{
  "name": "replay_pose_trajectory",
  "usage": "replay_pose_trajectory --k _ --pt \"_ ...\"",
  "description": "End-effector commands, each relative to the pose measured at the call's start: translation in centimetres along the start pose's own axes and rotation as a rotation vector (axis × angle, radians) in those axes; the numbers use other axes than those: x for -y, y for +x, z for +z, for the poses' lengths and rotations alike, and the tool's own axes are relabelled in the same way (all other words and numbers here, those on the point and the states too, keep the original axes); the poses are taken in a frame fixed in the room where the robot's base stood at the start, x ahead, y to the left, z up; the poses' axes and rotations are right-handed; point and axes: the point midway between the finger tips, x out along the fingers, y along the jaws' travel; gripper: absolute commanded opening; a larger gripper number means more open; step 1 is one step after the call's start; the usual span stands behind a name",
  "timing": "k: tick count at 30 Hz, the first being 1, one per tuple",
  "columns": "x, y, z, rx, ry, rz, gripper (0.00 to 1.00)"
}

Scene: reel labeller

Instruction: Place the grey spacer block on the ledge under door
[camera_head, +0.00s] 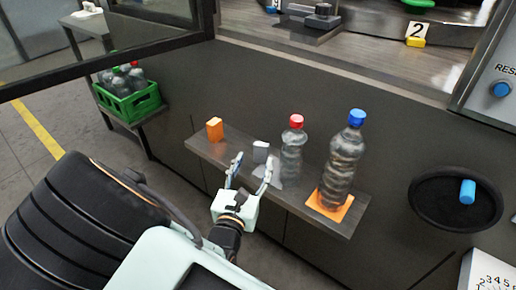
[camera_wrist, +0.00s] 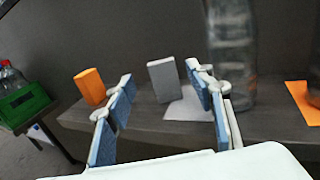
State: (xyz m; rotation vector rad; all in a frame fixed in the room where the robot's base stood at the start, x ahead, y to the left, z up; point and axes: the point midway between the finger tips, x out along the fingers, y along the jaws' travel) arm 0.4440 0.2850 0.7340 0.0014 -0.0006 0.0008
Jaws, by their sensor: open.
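The grey spacer block (camera_head: 261,151) stands upright on the dark ledge (camera_head: 212,151) under the door opening. In the wrist view the grey spacer block (camera_wrist: 162,82) shows beyond and between the fingers. My gripper (camera_head: 252,166) is open and empty, just in front of the block. In the wrist view my gripper (camera_wrist: 160,78) has its fingers spread to both sides of the block, with a gap on each side. The fingers partly cover the ledge in the head view.
An orange block (camera_head: 214,129) stands left. A red-capped bottle (camera_head: 292,150) stands by a pale square (camera_wrist: 187,108), right of the block. A blue-capped bottle (camera_head: 344,160) stands on an orange square (camera_head: 330,207). A green crate (camera_head: 131,103) holds bottles. A black round tray (camera_head: 428,205) holds a blue piece (camera_head: 467,191).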

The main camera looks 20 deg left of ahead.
Motion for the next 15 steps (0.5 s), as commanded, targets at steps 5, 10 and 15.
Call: replay_pose_trajectory --k 5,10,15 --pt "-0.1 -3.2 0.1 -0.001 -0.001 0.003 0.49" --pt "0.0 -4.8 0.0 -0.001 -0.002 0.000 0.49" --pt "0.0 -5.0 0.0 0.000 -0.001 0.000 0.49"
